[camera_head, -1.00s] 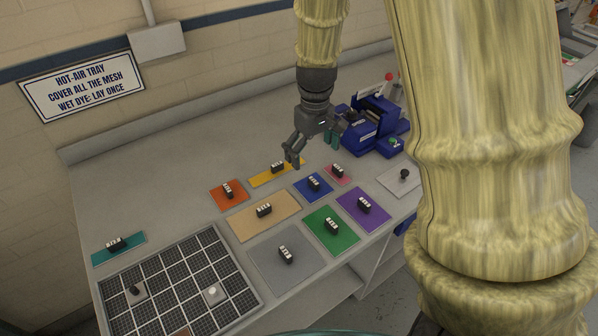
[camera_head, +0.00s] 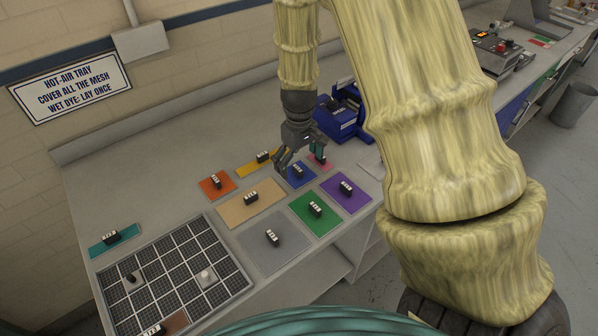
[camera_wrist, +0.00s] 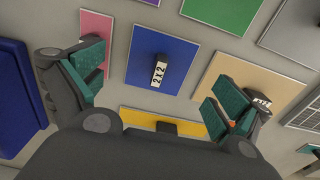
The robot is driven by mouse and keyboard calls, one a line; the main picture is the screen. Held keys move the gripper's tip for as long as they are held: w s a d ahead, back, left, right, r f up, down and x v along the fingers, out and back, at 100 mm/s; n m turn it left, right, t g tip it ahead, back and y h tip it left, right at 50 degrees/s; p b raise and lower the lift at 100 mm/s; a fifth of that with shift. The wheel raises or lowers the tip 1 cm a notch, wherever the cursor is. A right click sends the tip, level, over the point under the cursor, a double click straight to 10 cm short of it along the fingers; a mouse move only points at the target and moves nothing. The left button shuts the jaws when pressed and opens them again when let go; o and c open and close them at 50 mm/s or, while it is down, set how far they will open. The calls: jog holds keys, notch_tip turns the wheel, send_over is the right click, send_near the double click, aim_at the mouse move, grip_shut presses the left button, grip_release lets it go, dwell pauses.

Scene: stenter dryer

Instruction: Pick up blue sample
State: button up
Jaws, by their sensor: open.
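The blue sample (camera_head: 303,180) is a flat blue square on the bench with a small black block (camera_head: 298,170) on it. In the wrist view the blue sample (camera_wrist: 180,68) lies ahead, between and beyond my fingertips, and its block (camera_wrist: 160,70) carries a white "2x2" label. My gripper (camera_head: 298,163) is open and empty, above the bench close to the blue sample. In the wrist view its two green-padded fingers (camera_wrist: 158,85) stand wide apart, with the block in the gap between them. The gripper covers part of the blue sample in the head view.
Close around it lie the pink (camera_head: 320,163), yellow (camera_head: 247,168), tan (camera_head: 240,212), green (camera_head: 326,222) and purple (camera_head: 355,197) samples, each with a black block. A mesh tray (camera_head: 225,250) is at front left. A blue device (camera_head: 345,122) stands behind.

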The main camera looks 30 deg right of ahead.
aim_at(298, 168)
jog(key=shift+w+f, duration=0.25)
jog(key=shift+f, duration=0.35)
jog(key=shift+w+f, duration=0.25)
jog(key=shift+f, duration=0.3)
jog(key=shift+f+p, duration=0.3)
jog(key=shift+f, duration=0.05)
jog(key=shift+s+f, duration=0.1)
jog(key=shift+s, duration=0.1)
grip_shut()
